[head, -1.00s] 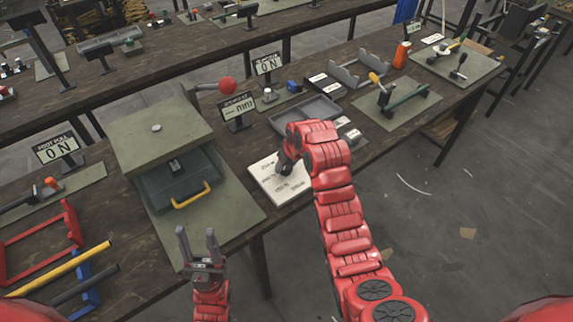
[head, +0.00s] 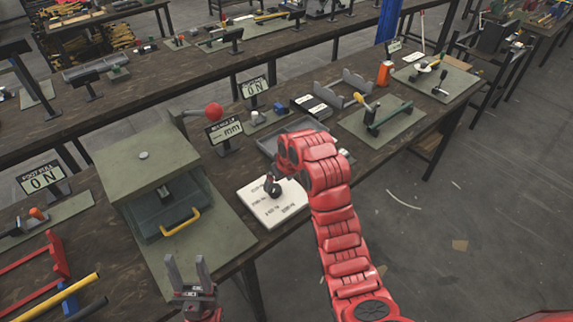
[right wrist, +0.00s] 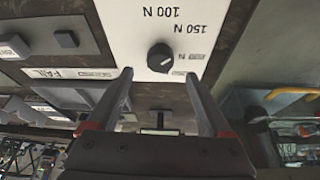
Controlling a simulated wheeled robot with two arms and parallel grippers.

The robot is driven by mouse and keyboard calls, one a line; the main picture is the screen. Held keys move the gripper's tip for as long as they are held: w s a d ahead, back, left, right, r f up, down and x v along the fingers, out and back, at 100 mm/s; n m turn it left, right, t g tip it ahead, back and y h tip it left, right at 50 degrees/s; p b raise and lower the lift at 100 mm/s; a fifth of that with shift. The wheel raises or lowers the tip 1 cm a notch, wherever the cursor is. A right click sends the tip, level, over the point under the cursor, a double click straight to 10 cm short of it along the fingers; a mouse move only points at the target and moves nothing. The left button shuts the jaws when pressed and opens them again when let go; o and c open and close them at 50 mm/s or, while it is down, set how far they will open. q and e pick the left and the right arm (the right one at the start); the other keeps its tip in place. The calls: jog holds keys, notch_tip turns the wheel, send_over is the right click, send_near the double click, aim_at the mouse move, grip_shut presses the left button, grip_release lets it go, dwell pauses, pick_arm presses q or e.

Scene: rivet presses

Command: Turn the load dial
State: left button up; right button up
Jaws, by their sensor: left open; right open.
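The load dial is a small black knob (right wrist: 160,58) on a white plate (right wrist: 205,12) printed with 100 N and 150 N. In the right wrist view the knob stands ahead of and between the fingers of my right gripper (right wrist: 160,105), which is open and apart from it. In the head view the white plate (head: 262,206) lies by the table's front edge, with the dark knob (head: 271,186) partly hidden by my right arm. My left gripper (head: 188,270) is open and empty in front of the green press.
A green press (head: 150,165) with a yellow-handled drawer (head: 180,222) stands left of the plate. A grey tray (head: 268,146) and a small display (head: 224,131) are behind it. A red-knobbed lever (head: 213,111) sticks out from the press. Open floor lies right of the table.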

jog(key=p+v, duration=0.8)
jog(key=v, duration=0.4)
jog(key=shift+w+a, duration=0.1)
jog(key=shift+w, duration=0.05)
